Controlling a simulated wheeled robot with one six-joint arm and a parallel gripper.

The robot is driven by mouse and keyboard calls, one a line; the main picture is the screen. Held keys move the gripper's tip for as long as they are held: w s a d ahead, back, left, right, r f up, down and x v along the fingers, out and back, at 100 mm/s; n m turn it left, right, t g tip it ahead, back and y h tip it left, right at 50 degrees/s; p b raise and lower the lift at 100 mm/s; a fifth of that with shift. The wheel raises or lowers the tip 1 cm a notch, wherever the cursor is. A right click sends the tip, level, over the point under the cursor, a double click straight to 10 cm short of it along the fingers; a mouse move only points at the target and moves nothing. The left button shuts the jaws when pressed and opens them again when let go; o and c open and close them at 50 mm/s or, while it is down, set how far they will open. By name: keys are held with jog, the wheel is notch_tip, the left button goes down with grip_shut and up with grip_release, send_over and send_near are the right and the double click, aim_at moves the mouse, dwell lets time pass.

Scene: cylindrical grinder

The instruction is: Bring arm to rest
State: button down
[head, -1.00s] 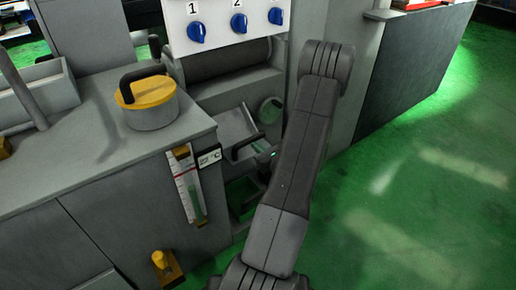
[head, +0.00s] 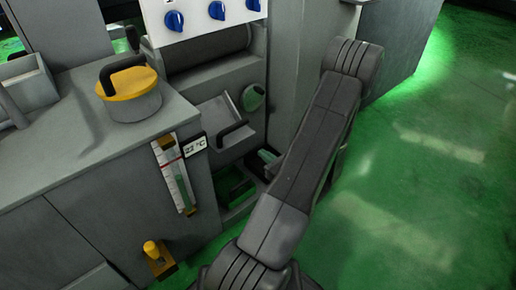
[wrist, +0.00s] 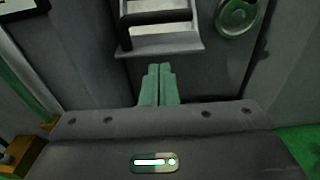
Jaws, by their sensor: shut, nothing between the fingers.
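My arm (head: 308,160) stretches up across the right half of the head view, dark grey and bent at its upper joint. My gripper (wrist: 159,70) shows in the wrist view, with its two green fingers together and nothing between them. It points toward the grey machine front, below a tilted flap with a black handle (wrist: 160,20). In the head view the gripper is mostly hidden behind the arm.
A panel with blue knobs (head: 217,11) stands behind. An open recess with a green tray (head: 233,186) lies low. Green floor (head: 430,200) at right is clear.

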jog(key=shift+s+d, duration=0.15)
jog(key=shift+s, duration=0.05)
jog(key=r+b+x, duration=0.1)
jog(key=x, duration=1.1)
jog(key=shift+w+a, duration=0.2)
jog(key=shift+w, duration=0.1)
